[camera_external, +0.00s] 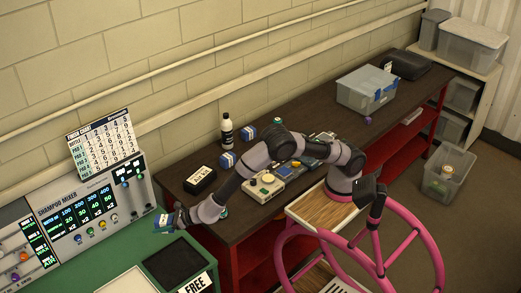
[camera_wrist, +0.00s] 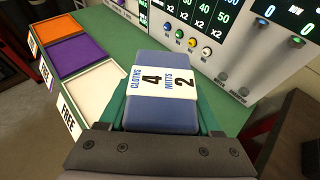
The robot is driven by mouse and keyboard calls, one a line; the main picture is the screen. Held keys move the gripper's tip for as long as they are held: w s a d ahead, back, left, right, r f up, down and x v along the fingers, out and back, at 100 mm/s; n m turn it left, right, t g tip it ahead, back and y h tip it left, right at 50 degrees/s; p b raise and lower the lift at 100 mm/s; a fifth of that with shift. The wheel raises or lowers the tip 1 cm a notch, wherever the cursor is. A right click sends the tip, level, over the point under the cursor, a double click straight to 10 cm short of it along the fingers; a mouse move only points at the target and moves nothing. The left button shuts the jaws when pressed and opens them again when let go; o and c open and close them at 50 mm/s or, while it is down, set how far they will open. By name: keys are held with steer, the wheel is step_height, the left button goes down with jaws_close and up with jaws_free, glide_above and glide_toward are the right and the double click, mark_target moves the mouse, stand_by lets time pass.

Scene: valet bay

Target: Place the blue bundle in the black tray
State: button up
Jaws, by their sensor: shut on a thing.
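My gripper (camera_external: 172,221) is shut on a blue bundle (camera_external: 162,223) at the left end of my outstretched arm. In the wrist view the bundle (camera_wrist: 150,65) fills the space between the fingers (camera_wrist: 162,112), with a white band reading "CLOTHS 4 MITTS 2". The bundle is above the green counter, near its back and the mixer panel. The black tray (camera_external: 176,262) lies on the counter, in front of and slightly right of the bundle in the outside view, and looks empty. I cannot make out the black tray in the wrist view.
A white tray (camera_wrist: 97,93), a purple tray (camera_wrist: 77,52) and an orange tray (camera_wrist: 57,28) line the green counter (camera_wrist: 120,30). The shampoo mixer panel (camera_external: 90,210) stands behind.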

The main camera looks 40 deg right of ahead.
mark_target(167, 266)
step_height(167, 266, down, 24)
steer(key=shift+r, duration=0.1)
steer(key=shift+f, duration=0.2)
steer(key=o, duration=1.5)
steer(key=shift+r, duration=0.2)
steer(key=v, duration=1.2)
steer(key=shift+w, duration=0.1)
